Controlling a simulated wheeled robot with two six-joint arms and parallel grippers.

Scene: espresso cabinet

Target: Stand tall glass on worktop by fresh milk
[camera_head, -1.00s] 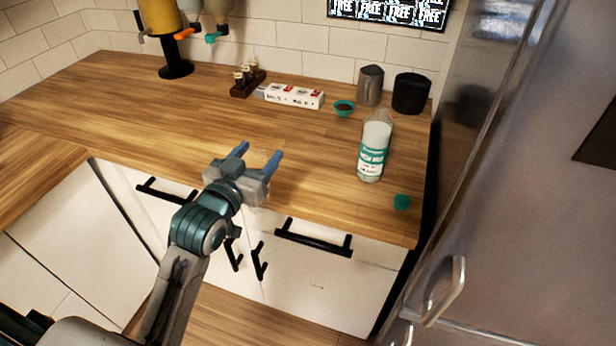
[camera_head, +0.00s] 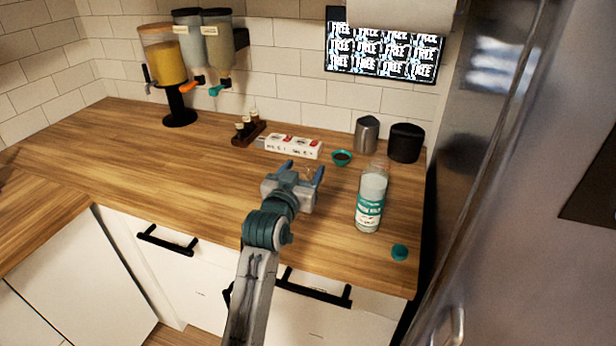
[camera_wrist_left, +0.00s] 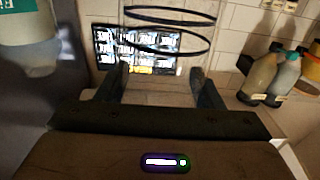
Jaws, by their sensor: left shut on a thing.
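The fresh milk (camera_head: 369,208) is a clear bottle with a white and teal label, upright on the worktop (camera_head: 190,165) at the right. Part of it shows at the upper left of the left wrist view (camera_wrist_left: 28,28). My left gripper (camera_head: 303,170) is left of the bottle, over the worktop. It is shut on the tall glass, which is see-through and barely shows in the head view. In the left wrist view the tall glass (camera_wrist_left: 168,34) shows mainly as two dark rings beyond the fingers (camera_wrist_left: 163,82). Its height above the worktop is hard to tell. My right gripper is out of view.
A teal cap (camera_head: 400,252) lies in front of the bottle. Behind are a teal bowl (camera_head: 342,158), a steel jug (camera_head: 367,135), a black canister (camera_head: 405,143) and a white box (camera_head: 293,146). A metal fridge (camera_head: 495,180) stands at the right. The worktop's left part is clear.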

